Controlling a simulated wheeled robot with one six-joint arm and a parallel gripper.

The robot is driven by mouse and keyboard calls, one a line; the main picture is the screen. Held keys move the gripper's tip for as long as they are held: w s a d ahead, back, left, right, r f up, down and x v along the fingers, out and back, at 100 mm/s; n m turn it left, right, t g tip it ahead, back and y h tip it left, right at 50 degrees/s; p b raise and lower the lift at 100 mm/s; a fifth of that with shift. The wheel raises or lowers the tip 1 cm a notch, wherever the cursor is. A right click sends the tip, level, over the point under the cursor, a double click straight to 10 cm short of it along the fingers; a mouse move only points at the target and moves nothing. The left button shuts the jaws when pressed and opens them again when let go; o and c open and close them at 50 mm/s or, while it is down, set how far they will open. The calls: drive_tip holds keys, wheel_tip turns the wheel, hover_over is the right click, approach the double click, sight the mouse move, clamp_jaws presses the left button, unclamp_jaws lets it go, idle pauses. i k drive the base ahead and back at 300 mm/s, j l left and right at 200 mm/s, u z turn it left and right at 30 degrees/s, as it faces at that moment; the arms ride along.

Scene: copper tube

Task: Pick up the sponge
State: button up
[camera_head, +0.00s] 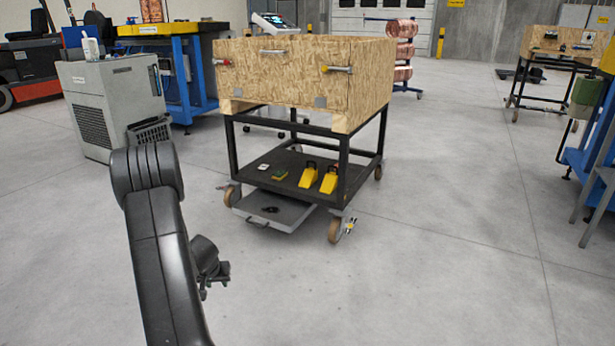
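A small yellow and green block that looks like the sponge (280,175) lies on the dark lower shelf (257,190) of a wheeled cart, towards its front left. My gripper (216,280) hangs low in front of the cart, to the left of and nearer than the sponge, well apart from it. The gripper is small and dark here, and I cannot tell whether its fingers are open or shut. I see nothing held in it.
Two yellow objects (318,178) stand right of the sponge, and a small dark-and-white item (263,167) lies left. A wooden crate (295,80) sits above the shelf. A grey drawer (273,209) juts out below. The floor in front is clear.

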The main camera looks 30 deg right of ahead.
sight(279, 174)
drive_tip(key=i+z, duration=0.5)
drive_tip(key=i, duration=0.15)
drive_tip(key=i+j+z, duration=0.15)
drive_tip(key=i+z, duration=0.35)
drive_tip(key=i, duration=0.15)
drive_tip(key=i+j, duration=0.25)
drive_tip(key=i, duration=0.25)
drive_tip(key=i+j, duration=0.25)
drive_tip(key=i, duration=0.2)
drive_tip(key=i+j+z, duration=0.1)
drive_tip(key=i+j, duration=0.15)
drive_tip(key=i, duration=0.25)
drive_tip(key=i+j, duration=0.3)
drive_tip(key=i, duration=0.15)
